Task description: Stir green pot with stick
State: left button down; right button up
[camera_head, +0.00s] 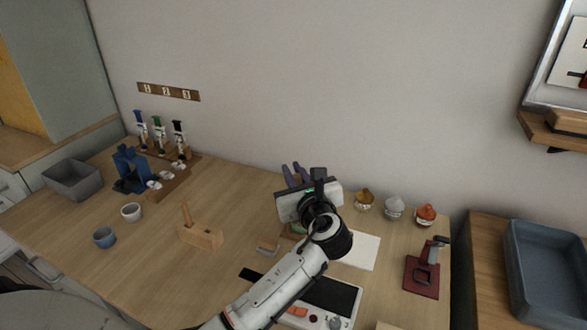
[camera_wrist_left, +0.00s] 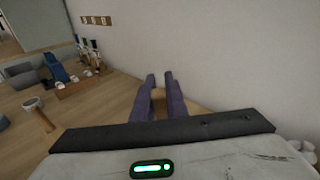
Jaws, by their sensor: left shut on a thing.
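My left gripper (camera_head: 295,175) has two purple fingers and is over the back of the table near the wall. In the left wrist view its fingers (camera_wrist_left: 158,98) are close together, with a small tan piece between them. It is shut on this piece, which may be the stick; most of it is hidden. A small green surface (camera_head: 298,231), perhaps the green pot, peeks out just below the gripper's body in the head view. My wrist and arm cover most of it, so I cannot tell whether the held thing is in it. My right gripper is not in view.
A wooden block with a peg (camera_head: 201,235), two cups, a grey bin (camera_head: 72,178) and a blue stand (camera_head: 130,170) are left. A red stand (camera_head: 423,275) is right.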

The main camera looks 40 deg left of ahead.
pick_arm(q)
notch_tip(320, 180, down, 6)
jog(key=b, duration=0.4)
jog(key=shift+w+f, duration=0.2)
jog(key=shift+w+a+r, duration=0.1)
dwell(0.4)
